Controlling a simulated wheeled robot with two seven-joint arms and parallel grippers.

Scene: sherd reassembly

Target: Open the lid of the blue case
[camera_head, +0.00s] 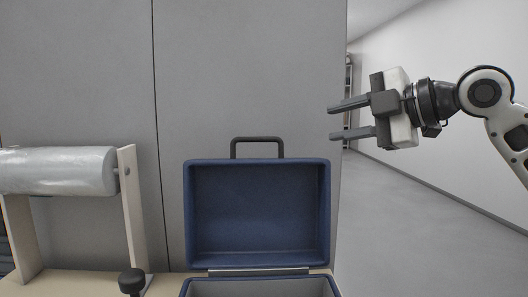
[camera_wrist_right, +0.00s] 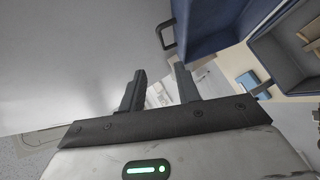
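The blue case (camera_head: 262,289) stands on the table with its lid (camera_head: 257,212) raised upright, so I look into the lid's inside. A black handle (camera_head: 257,141) stands on the lid's upper edge. In the right wrist view the lid (camera_wrist_right: 210,22) and the open case body (camera_wrist_right: 283,55) show at the upper right, with the handle (camera_wrist_right: 165,36) beside the lid. My right gripper (camera_head: 331,122) is open and empty, to the right of the lid and higher, apart from it. My left gripper is not in view.
A roll of clear wrap (camera_head: 60,171) sits on a wooden stand (camera_head: 133,215) at the left. A black knob (camera_head: 132,281) is at the table's (camera_head: 75,285) front. A grey wall panel (camera_head: 245,70) is behind the case. Open floor (camera_head: 405,220) lies at the right.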

